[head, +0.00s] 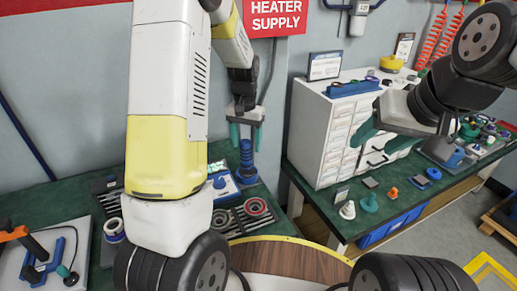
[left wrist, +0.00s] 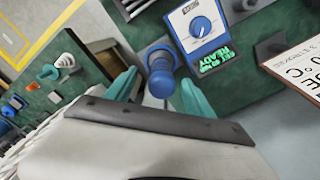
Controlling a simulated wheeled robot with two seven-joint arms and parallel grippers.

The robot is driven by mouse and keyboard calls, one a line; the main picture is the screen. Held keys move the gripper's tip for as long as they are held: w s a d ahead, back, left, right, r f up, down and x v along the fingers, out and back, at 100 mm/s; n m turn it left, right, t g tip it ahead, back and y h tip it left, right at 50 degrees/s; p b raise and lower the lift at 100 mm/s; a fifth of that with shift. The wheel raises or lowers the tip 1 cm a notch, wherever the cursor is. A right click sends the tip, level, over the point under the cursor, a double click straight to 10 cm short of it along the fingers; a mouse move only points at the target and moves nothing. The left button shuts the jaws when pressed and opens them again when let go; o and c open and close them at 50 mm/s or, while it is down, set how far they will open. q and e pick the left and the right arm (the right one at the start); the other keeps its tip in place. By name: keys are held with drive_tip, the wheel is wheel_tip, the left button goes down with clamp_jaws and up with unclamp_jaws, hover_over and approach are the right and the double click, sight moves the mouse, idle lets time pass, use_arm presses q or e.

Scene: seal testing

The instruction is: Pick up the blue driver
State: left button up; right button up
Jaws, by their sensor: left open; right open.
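The blue driver (head: 246,161) stands upright on the green bench, its ribbed handle up and a wider blue part at its foot. In the left wrist view the driver's rounded top (left wrist: 161,84) shows between the teal fingers, with gaps on both sides. My left gripper (head: 246,137) is open and points down over the driver's top, fingers to either side; the same gripper shows in the left wrist view (left wrist: 160,95). My right gripper (head: 384,138) is open and empty, in the air in front of the white drawer cabinet.
A control box with a dial (left wrist: 199,27) and a lit green display stands close beside the driver. Bearing rings (head: 256,207) lie in a rack nearby. The white drawer cabinet (head: 318,135) and small coloured parts stand on the right bench. My left arm hides part of the left bench.

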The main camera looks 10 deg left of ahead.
sight(246, 157)
use_arm(q)
drive_tip(key=f, duration=0.7)
drive_tip(key=shift+w+a+f, duration=0.15)
drive_tip(key=shift+w, duration=0.1)
drive_tip(key=shift+c, duration=0.2)
clamp_jaws()
